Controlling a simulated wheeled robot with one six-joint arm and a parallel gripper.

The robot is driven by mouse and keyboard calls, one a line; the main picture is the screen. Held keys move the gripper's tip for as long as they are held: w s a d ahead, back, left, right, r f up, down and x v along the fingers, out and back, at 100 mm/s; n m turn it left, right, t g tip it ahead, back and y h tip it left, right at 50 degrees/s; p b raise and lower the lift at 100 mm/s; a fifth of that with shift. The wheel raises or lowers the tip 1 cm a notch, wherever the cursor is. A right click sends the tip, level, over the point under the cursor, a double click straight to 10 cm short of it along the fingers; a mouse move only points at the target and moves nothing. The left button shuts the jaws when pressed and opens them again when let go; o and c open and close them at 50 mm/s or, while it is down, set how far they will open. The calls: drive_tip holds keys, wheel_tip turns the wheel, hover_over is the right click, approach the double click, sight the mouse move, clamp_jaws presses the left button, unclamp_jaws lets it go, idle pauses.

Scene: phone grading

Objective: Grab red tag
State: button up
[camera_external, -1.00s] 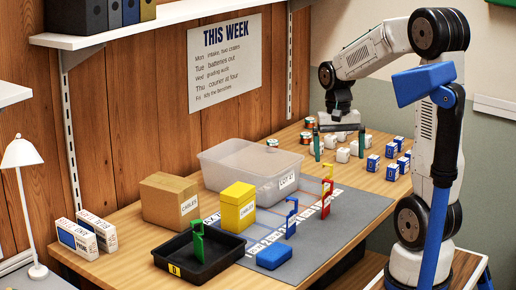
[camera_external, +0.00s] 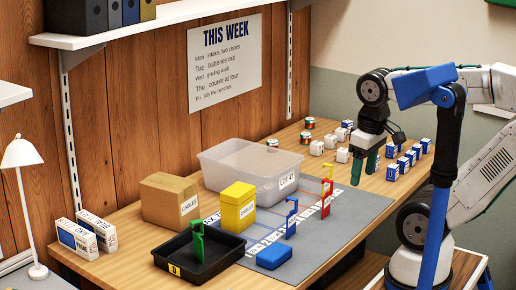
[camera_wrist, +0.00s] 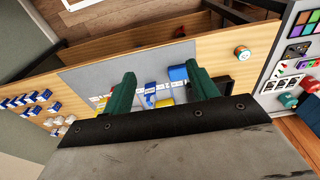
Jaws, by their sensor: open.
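The red tag (camera_external: 326,198) stands upright on the grey mat (camera_external: 355,212), in front of the clear bin's right end. A small yellow piece shows at its top. My gripper (camera_external: 364,174) is to the right of the red tag and above it in the picture, near the mat's back right corner. Its two green fingers point down, apart and with nothing between them. In the wrist view my open gripper (camera_wrist: 160,76) faces the mat, with small blue and yellow things beyond the fingers. I cannot pick out the red tag surely there.
A blue tag (camera_external: 291,218) stands left of the red one. A green tag (camera_external: 197,243) stands in a black tray (camera_external: 165,262). A clear bin (camera_external: 235,160), yellow box (camera_external: 238,208) and blue block (camera_external: 274,257) are nearby. White cubes (camera_external: 343,155) and blue-white boxes (camera_external: 403,164) stand at the back.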

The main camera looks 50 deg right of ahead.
drive_tip(key=shift+c, duration=1.4)
